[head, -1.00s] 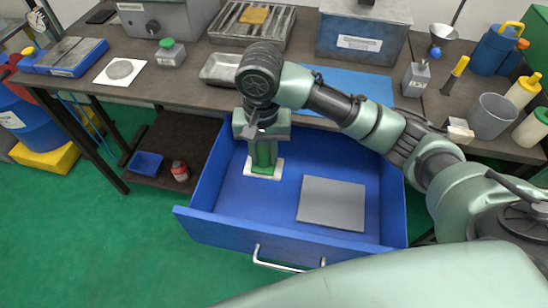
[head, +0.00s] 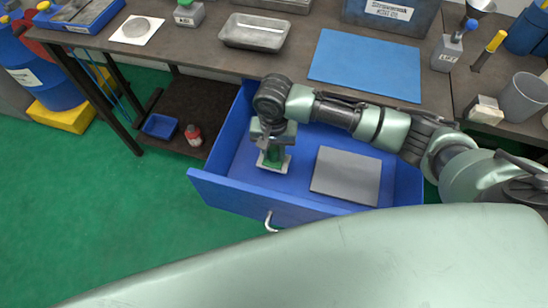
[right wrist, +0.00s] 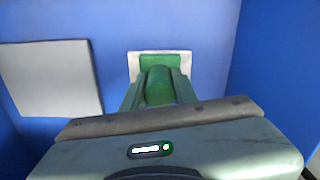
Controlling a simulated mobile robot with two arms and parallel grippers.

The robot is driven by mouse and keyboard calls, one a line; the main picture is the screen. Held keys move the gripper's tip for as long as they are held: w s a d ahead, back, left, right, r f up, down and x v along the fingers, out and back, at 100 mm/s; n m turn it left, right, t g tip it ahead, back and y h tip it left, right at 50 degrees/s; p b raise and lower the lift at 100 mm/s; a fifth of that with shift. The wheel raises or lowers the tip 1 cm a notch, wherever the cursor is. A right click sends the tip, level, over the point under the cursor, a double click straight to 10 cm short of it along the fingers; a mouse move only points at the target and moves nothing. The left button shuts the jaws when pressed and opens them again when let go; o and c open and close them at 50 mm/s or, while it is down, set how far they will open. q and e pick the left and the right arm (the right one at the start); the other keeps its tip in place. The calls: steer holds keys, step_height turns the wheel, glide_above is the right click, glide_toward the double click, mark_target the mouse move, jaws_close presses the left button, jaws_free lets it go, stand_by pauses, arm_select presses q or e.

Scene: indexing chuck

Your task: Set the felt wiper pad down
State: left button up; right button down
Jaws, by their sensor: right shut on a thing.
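The felt wiper pad has a white base and a green grip. It shows in the head view (head: 265,165) and in the right wrist view (right wrist: 147,61). My right gripper (head: 273,149) points down into the open blue drawer (head: 232,197) and is shut on the green grip, also seen in the right wrist view (right wrist: 158,92). The pad is level, low over the left part of the drawer floor. I cannot tell whether its base touches the floor. My left gripper is not in view.
A flat grey plate (head: 346,175) lies in the drawer, right of the pad, with blue floor between them. The drawer walls stand close around my right gripper. The bench above holds a metal tray (head: 254,32), a blue mat (head: 366,64) and a grey cup (head: 524,97).

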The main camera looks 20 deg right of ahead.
mark_target(274, 159)
steer(key=shift+f, duration=1.95)
steer(key=shift+f, duration=0.15)
steer(key=c, duration=1.1)
jaws_free()
step_height(274, 159, up, 12)
steer(key=shift+r+p, duration=0.2)
steer(key=shift+p, duration=0.15)
